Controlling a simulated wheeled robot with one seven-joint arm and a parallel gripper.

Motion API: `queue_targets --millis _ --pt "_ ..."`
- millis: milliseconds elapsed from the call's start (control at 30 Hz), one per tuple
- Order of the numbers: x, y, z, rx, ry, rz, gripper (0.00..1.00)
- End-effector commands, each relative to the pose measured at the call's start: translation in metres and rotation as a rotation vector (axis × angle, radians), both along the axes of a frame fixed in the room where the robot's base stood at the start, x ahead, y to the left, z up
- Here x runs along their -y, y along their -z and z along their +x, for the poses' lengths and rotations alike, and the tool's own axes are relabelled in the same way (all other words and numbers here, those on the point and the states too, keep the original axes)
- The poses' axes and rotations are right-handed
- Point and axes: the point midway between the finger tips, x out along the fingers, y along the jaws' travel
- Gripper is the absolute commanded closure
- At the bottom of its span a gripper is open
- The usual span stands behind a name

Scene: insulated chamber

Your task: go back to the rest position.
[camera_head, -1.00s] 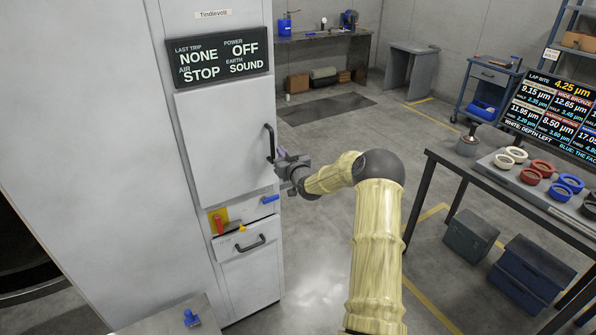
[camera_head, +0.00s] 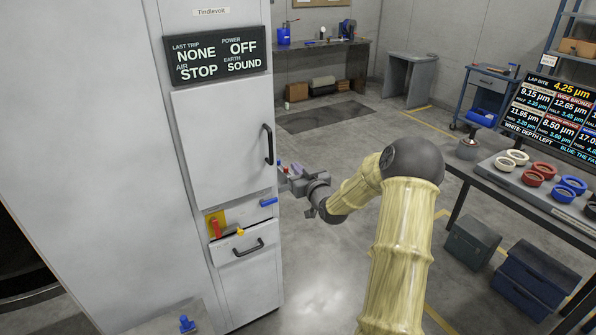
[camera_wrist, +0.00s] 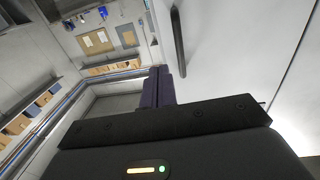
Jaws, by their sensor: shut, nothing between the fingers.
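My gripper (camera_head: 288,181) is in front of the white cabinet's right edge, beside the lower end of the upper door's black handle (camera_head: 268,145). It appears apart from the cabinet. In the wrist view its two dark fingers (camera_wrist: 157,88) are together with nothing between them. My arm, in a pale yellow sleeve, bends at a dark elbow joint in the middle right of the head view. The wrist view also shows the long dark door handle (camera_wrist: 178,42) beyond the fingers, on the white door.
The cabinet (camera_head: 130,150) fills the left, with a status panel (camera_head: 217,57), a red lever (camera_head: 215,229), a blue lever (camera_head: 268,202) and a lower drawer handle (camera_head: 248,248). A bench with coloured rings (camera_head: 532,178) stands right. Open floor (camera_head: 320,150) lies between them.

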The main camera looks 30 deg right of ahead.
Motion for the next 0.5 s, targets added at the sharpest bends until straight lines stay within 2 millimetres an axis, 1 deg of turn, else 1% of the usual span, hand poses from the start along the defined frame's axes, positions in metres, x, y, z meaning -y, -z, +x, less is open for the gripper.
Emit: queue_targets --millis 267,333,367,433,467,500 --pt "0.001 0.000 0.000 -0.001 0.001 0.000 1.00" --pt "-0.003 0.001 0.000 -0.012 -0.003 -0.002 1.00" --pt "-0.006 0.001 0.000 -0.023 -0.007 -0.004 1.00" --pt "-0.020 0.004 -0.001 -0.070 -0.021 -0.012 1.00" --pt "-0.028 0.006 -0.003 -0.101 -0.028 -0.017 1.00" --pt "-0.040 0.009 -0.005 -0.148 -0.039 -0.026 1.00"
